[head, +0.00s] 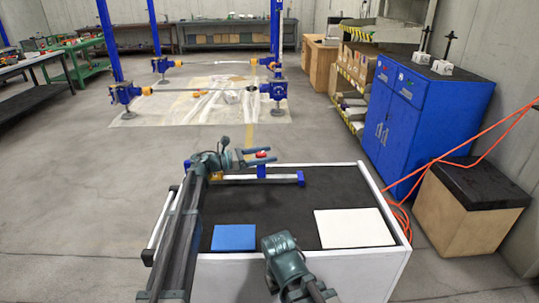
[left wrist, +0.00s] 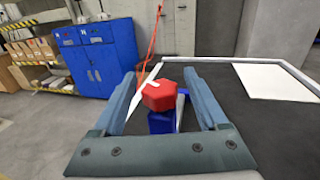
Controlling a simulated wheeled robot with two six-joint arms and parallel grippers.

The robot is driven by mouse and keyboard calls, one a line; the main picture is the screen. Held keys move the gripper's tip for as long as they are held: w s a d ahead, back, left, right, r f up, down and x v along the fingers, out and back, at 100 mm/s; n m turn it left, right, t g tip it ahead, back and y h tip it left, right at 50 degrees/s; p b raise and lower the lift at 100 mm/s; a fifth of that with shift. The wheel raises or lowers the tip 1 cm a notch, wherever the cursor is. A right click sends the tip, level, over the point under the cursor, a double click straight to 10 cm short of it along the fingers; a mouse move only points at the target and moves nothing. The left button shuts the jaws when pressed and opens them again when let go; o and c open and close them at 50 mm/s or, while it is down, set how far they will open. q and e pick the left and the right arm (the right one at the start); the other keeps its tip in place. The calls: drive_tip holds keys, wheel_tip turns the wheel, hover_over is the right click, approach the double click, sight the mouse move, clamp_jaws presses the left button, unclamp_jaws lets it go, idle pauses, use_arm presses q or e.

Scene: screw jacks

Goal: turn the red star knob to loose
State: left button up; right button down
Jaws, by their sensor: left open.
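The red star knob (head: 262,154) sits on top of a blue upright block (head: 262,171) at the far edge of the work surface. In the left wrist view the knob (left wrist: 163,96) is a lobed red cap with a pale strip across its top, above a blue block (left wrist: 161,122). My left gripper (head: 268,156) is open, with one finger on each side of the knob. In the left wrist view the open fingers (left wrist: 158,84) show gaps to the knob on both sides. Part of my right arm shows at the bottom of the head view, but its fingers do not.
The black-topped table (head: 345,193) has a white rim. A blue plate (head: 234,237) and a white plate (head: 354,228) lie on it. A rail with a blue end block (head: 300,178) runs beside the knob. A blue cabinet (head: 420,118) stands beyond, right.

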use_arm(q)
drive_tip(key=shift+x, duration=0.75)
clamp_jaws()
